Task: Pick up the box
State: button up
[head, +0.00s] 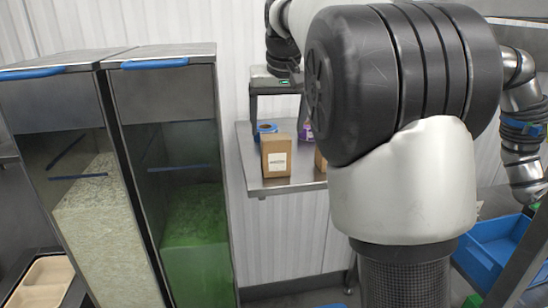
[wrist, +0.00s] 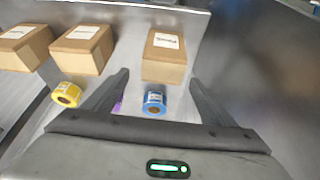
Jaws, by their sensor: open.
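Three brown cardboard boxes with white labels show in the wrist view: one straight ahead (wrist: 164,68), a second (wrist: 82,50) to its left and a third (wrist: 25,48) at the far left. The box ahead seems to be the one on the steel shelf in the head view (head: 276,160). A second box (head: 320,160) is mostly hidden there behind my arm. My gripper (wrist: 158,78) is open and empty, its fingers pointing toward the box ahead, one to each side of its near face. In the head view my gripper (head: 276,112) is above the shelf, behind the box.
A blue tape roll (wrist: 154,102) sits between my fingers, nearer than the box. A purple item (wrist: 117,106) is partly hidden by the left finger. A yellow roll (wrist: 67,94) lies to the left. The steel shelf (head: 250,182) has a raised wall (wrist: 240,60) to the right in the wrist view.

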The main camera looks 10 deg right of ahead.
aim_at(277, 136)
jog(key=x, duration=0.3)
jog(key=shift+w+f, duration=0.1)
jog(key=shift+f, duration=0.1)
jog(key=x, duration=0.2)
jog(key=s+x, duration=0.1)
jog(key=x, duration=0.1)
jog(key=shift+w+a+f, duration=0.2)
jog(key=shift+f, duration=0.3)
jog(key=shift+w+f, duration=0.2)
jog(key=shift+f, duration=0.1)
jog(key=shift+c, duration=0.4)
jog(key=c, duration=1.2)
jog(key=shift+r, duration=0.1)
